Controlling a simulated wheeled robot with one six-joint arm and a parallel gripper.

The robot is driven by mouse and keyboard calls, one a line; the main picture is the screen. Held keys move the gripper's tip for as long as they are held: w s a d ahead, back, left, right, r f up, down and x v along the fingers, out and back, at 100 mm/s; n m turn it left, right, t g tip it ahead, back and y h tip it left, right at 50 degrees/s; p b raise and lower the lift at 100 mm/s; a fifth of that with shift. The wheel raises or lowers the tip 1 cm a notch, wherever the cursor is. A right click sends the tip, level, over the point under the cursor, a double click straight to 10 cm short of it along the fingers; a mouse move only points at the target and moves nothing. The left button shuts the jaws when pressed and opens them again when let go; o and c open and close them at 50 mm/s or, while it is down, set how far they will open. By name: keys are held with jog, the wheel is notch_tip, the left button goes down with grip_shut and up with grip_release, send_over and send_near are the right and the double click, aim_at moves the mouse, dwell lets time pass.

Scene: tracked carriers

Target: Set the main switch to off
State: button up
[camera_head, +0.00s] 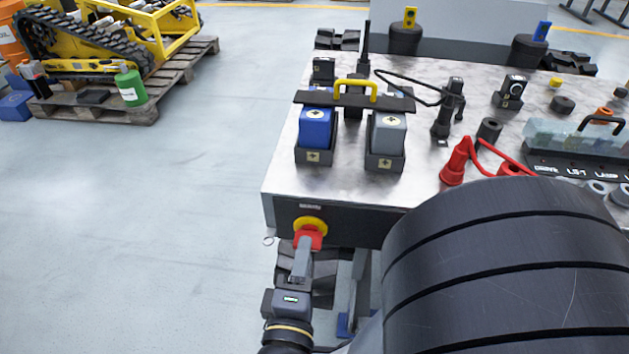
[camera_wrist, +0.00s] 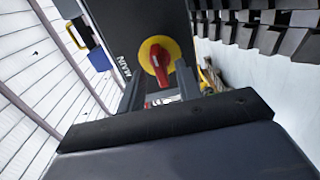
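The main switch is a red handle (camera_head: 309,237) on a yellow disc (camera_head: 318,223), set in the dark front panel of the workbench near its left corner. In the wrist view, the red handle (camera_wrist: 157,66) points along the picture's vertical, slightly tilted, on the yellow disc (camera_wrist: 148,54). My gripper (camera_head: 302,252) is at the switch. In the wrist view, my gripper (camera_wrist: 159,84) has its fingers apart, on either side of the handle's near end, with gaps visible. The handle's tip is partly hidden.
The metal bench top (camera_head: 285,170) holds a blue battery (camera_head: 316,128) and a grey battery (camera_head: 387,133) under a yellow-handled bar, a red plug (camera_head: 456,160) and cables. A pallet (camera_head: 130,110) with a yellow tracked machine stands back left. The floor left of the bench is clear.

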jog(key=shift+w+d, duration=0.15)
jog(key=shift+w, duration=1.3)
grip_shut()
